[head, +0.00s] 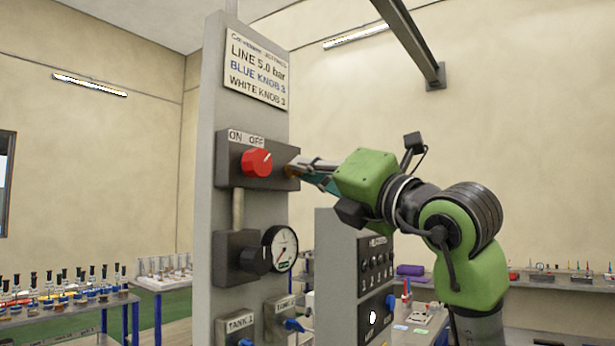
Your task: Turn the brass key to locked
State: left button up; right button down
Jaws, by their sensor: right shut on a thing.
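The panel is a tall grey column. Near its upper middle is a dark switch box (230,176) with a red knob (257,163) under a plate reading ON OFF. My right gripper (295,166) reaches in from the right, to the right end of this box. It is shut on a small brown-gold piece, which looks like the brass key (291,172). The fingers hide most of the key, so I cannot tell its angle. My left gripper is not in view.
Below on the column are a black knob (256,261), a round gauge (281,249) and valves with blue handles (294,325) labelled TANK. A lower grey cabinet with a black control panel (376,265) stands to the right. Benches with bottles (60,290) are at left.

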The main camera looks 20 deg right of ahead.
jog(key=shift+m+h, duration=0.4)
jog(key=shift+m, duration=0.2)
jog(key=c, duration=2.3)
grip_release()
jog(key=v, duration=1.2)
jog(key=shift+f, duration=0.1)
